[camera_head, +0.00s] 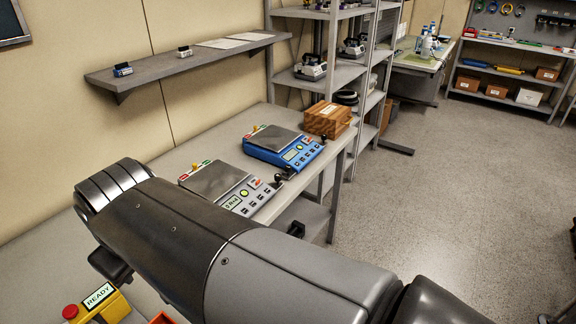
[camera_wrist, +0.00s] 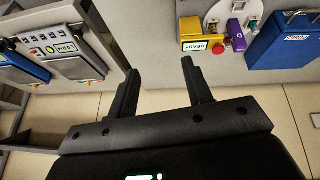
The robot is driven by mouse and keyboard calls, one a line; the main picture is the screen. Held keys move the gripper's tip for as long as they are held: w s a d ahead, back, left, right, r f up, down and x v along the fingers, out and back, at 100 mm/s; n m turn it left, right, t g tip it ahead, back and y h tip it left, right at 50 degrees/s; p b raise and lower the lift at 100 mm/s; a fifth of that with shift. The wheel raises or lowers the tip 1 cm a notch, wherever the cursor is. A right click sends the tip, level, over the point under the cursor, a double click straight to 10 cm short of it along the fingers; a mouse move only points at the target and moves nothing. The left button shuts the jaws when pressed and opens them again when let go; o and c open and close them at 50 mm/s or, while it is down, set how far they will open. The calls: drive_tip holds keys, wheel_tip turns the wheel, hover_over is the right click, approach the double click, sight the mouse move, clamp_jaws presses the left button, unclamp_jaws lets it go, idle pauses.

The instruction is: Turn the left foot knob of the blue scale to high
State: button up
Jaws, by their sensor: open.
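The blue scale (camera_head: 283,147) stands on the bench in the head view, with a grey top plate, a front panel of buttons and a small display. A black knob (camera_head: 279,179) sits by its near left front corner, close to the grey scale; I cannot tell which scale it belongs to. Another black knob (camera_head: 323,141) is at its right front corner. In the wrist view the blue scale (camera_wrist: 18,68) is cut by the left edge. My gripper (camera_wrist: 162,84) is open and empty, its two dark fingers apart, well away from the blue scale. The head view does not clearly show the fingers.
A grey scale (camera_head: 219,181) stands nearer than the blue one. A wooden box (camera_head: 327,119) stands just beyond the blue scale. A yellow READY device (camera_head: 97,304) is at lower left. A wall shelf (camera_head: 185,62) hangs above the bench. The floor at right is clear.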

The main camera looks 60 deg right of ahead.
drive_tip(key=w+d+r+n+g+h, duration=0.1)
drive_tip(key=w+d+r+n, duration=0.15)
drive_tip(key=w+d, duration=0.35)
drive_tip(key=w+d+r+n+g+h, duration=0.1)
drive_tip(key=w+d+r+n+g, duration=0.1)
drive_tip(key=w+d+n, duration=0.45)
drive_tip(key=w+d+f+n+g, duration=0.1)
drive_tip(key=w+d+n, duration=0.1)
drive_tip(key=w+d, duration=0.9)
drive_tip(key=n+g+y, duration=0.1)
drive_tip(key=n+y, duration=0.2)
drive_tip(key=n, duration=0.3)
approach(288, 167)
wheel_tip(288, 167, down, 9)
drive_tip(key=shift+w+r, duration=0.15)
drive_tip(key=shift+c, duration=0.6)
